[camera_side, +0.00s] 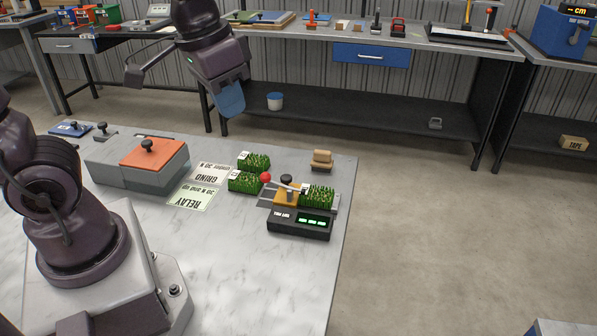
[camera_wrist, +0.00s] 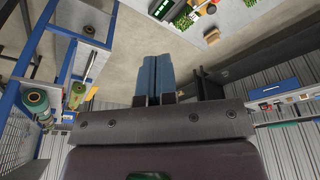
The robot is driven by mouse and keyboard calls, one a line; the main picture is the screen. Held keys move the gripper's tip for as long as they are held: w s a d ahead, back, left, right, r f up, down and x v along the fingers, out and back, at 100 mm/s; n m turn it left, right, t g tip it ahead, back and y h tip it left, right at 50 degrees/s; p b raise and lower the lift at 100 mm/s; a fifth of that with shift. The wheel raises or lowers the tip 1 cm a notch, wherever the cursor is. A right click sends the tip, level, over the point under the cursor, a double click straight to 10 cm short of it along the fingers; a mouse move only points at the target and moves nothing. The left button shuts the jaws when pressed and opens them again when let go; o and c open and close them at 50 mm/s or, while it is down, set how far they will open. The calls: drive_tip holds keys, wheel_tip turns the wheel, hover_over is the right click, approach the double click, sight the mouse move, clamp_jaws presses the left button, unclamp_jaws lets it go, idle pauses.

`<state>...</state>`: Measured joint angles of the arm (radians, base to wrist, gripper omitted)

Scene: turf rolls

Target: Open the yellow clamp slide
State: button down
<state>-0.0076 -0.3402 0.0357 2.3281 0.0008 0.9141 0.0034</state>
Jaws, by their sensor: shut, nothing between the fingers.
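The yellow clamp slide (camera_side: 286,197) sits on the tester at the right part of the marble table, with a black knob (camera_side: 286,180) on top. A lever with a red ball (camera_side: 265,177) crosses beside it. A turf piece (camera_side: 317,196) lies at the slide's right, and a black readout box (camera_side: 299,224) with green digits is in front. My gripper (camera_side: 231,103) is high above the table's far edge, well apart from the slide, with its blue fingers shut and empty. The fingers also show in the wrist view (camera_wrist: 154,78), where the tester is small at the top.
Two turf pieces (camera_side: 254,162) (camera_side: 244,182) lie left of the tester, beside RELAY and GRIND cards (camera_side: 193,198). A grey box with an orange lid (camera_side: 155,152) stands further left. A wooden-topped brush (camera_side: 321,160) stands behind the tester. The front tabletop is clear.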

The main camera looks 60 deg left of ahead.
drive_tip(key=w+a+f+g, duration=0.2)
drive_tip(key=w+f, duration=0.1)
drive_tip(key=w, duration=0.4)
drive_tip(key=w+a+f+g, duration=0.1)
drive_tip(key=w+a+f, duration=0.1)
drive_tip(key=w+f, duration=0.35)
drive_tip(key=m+g+y, duration=0.2)
drive_tip(key=m+g, duration=0.2)
approach(292, 185)
drive_tip(key=w+d+r, duration=0.3)
drive_tip(key=shift+w+r+m, duration=0.75)
drive_tip(key=shift+w+m, duration=0.15)
drive_tip(key=shift+m, duration=0.3)
drive_tip(key=x, duration=0.9)
drive_tip(key=shift+f, duration=0.3)
drive_tip(key=shift+s+a, duration=0.35)
drive_tip(key=shift+s, duration=0.2)
drive_tip(key=shift+s+a, duration=0.35)
drive_tip(key=shift+s, duration=0.25)
drive_tip(key=shift+s+a, duration=0.3)
drive_tip(key=shift+s, duration=0.2)
drive_tip(key=shift+a, duration=0.1)
